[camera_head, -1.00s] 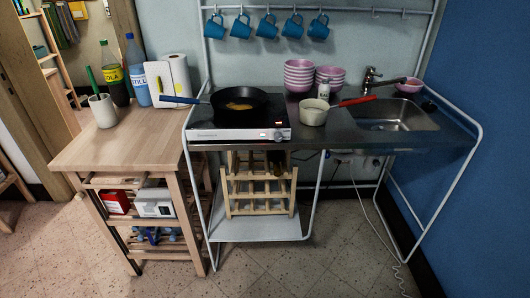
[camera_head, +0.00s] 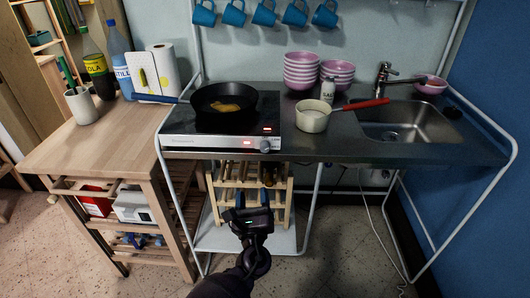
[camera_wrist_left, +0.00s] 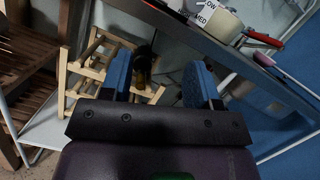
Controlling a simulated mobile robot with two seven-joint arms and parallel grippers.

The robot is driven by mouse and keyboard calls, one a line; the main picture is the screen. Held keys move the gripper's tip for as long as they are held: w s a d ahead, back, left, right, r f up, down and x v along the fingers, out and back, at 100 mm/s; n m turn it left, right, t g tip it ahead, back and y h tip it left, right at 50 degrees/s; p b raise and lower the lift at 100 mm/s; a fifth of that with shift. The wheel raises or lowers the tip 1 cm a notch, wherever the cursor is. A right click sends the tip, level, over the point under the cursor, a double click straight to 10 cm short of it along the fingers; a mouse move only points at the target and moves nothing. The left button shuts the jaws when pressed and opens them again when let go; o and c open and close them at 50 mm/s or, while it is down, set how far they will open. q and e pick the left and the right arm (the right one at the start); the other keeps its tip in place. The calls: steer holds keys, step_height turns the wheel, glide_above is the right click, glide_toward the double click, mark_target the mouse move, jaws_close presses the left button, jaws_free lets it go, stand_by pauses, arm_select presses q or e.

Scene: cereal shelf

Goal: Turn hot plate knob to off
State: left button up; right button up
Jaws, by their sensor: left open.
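The hot plate (camera_head: 185,142) sits on the metal counter, with a black pan (camera_head: 224,103) holding yellow food on it. Its round knob (camera_head: 265,146) is at the right end of the front panel, beside a small lit red display. My left gripper (camera_head: 250,192) is below the counter's front edge, in front of the wooden rack and apart from the knob. In the left wrist view, its two blue-padded fingers (camera_wrist_left: 160,80) are spread apart with nothing between them. The knob's marked setting is too small to read. My right gripper is not in view.
The sink (camera_head: 410,125) is at the right. A wooden bottle rack (camera_head: 225,200) stands under the counter.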

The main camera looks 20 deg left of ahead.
mark_target(265, 150)
arm_select(q)
steer(key=w+r+m, duration=0.1)
steer(key=w+r, duration=0.1)
steer(key=w, duration=0.1)
steer(key=w+r+m+t, duration=0.1)
steer(key=w+r, duration=0.1)
steer(key=w, duration=0.2)
steer(key=w+r+m, duration=0.1)
steer(key=w+r, duration=0.1)
steer(key=w, duration=0.1)
steer(key=shift+w+a+r+t, duration=0.1)
steer(key=shift+w+r+t, duration=0.2)
steer(key=shift+t, duration=0.1)
steer(key=shift+w+a+r, duration=0.15)
steer(key=shift+w+a, duration=0.05)
steer(key=shift+w, duration=0.15)
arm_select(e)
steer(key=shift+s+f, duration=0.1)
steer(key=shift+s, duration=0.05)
arm_select(q)
steer(key=c, duration=0.9)
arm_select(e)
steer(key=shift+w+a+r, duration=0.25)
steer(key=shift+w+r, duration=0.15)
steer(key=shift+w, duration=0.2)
arm_select(q)
steer(key=shift+c, duration=0.2)
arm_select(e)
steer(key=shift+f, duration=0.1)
